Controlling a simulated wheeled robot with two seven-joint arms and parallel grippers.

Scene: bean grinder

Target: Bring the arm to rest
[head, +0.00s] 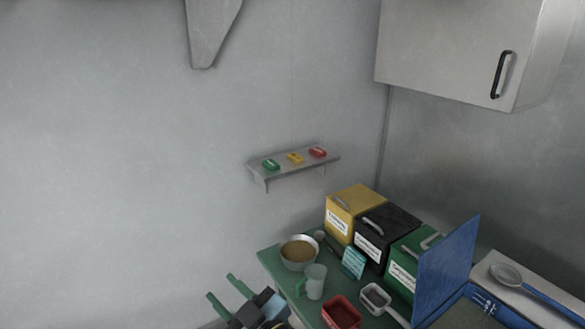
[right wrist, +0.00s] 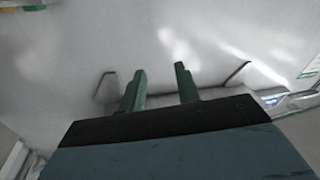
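My right gripper (head: 220,286) is at the bottom of the head view, left of the green counter (head: 270,262) and apart from it. Its two green fingers are spread with nothing between them. The right wrist view also shows this gripper (right wrist: 159,72) open and empty, with a pale blurred surface beyond the fingertips. My left gripper is not in view.
A red container (head: 342,313), a yellow bin (head: 352,212) and a blue panel (head: 447,265) are farther right. The left wall area is clear.

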